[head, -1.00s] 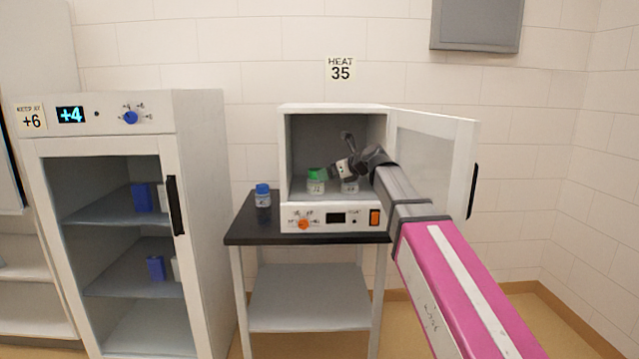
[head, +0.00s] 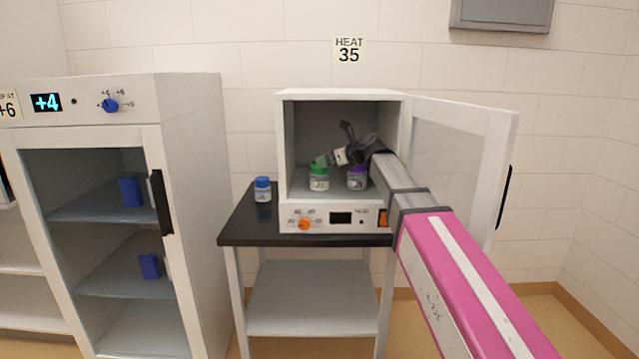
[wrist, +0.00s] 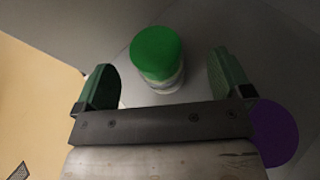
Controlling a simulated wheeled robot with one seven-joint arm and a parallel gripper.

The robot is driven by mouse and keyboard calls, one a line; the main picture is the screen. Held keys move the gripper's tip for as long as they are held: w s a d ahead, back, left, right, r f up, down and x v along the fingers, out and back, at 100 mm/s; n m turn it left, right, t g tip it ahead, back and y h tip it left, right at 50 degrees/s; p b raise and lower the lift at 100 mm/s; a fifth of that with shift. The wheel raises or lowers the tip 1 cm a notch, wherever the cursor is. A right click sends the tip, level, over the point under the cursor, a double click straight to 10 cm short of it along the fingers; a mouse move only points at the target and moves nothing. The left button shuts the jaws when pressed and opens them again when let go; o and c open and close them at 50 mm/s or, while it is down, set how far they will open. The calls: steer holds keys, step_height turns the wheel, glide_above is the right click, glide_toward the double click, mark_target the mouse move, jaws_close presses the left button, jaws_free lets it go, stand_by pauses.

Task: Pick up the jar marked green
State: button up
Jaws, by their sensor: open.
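The jar with the green lid (head: 318,177) stands upright inside the open white heating cabinet (head: 340,96), on its floor at the left. In the wrist view the green-lidded jar (wrist: 157,58) is ahead of my gripper, in line with the gap between the fingers. My gripper (wrist: 163,82) is open and empty there, with a green-padded finger on each side. In the head view my gripper (head: 328,160) reaches into the cabinet close above and beside the jar; exact contact cannot be told.
A purple-lidded jar (head: 357,177) stands right of the green one, its lid (wrist: 275,132) close to my gripper's right side. A blue-lidded jar (head: 262,190) stands on the black table (head: 240,228). The cabinet door (head: 455,165) is open to the right. A fridge (head: 180,210) stands left.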

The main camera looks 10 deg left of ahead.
mark_target(319, 176)
steer(key=shift+s+x, duration=0.15)
steer(key=shift+x, duration=1.2)
steer(key=shift+s+x, duration=0.15)
steer(key=shift+x, duration=1.15)
steer(key=c, duration=1.3)
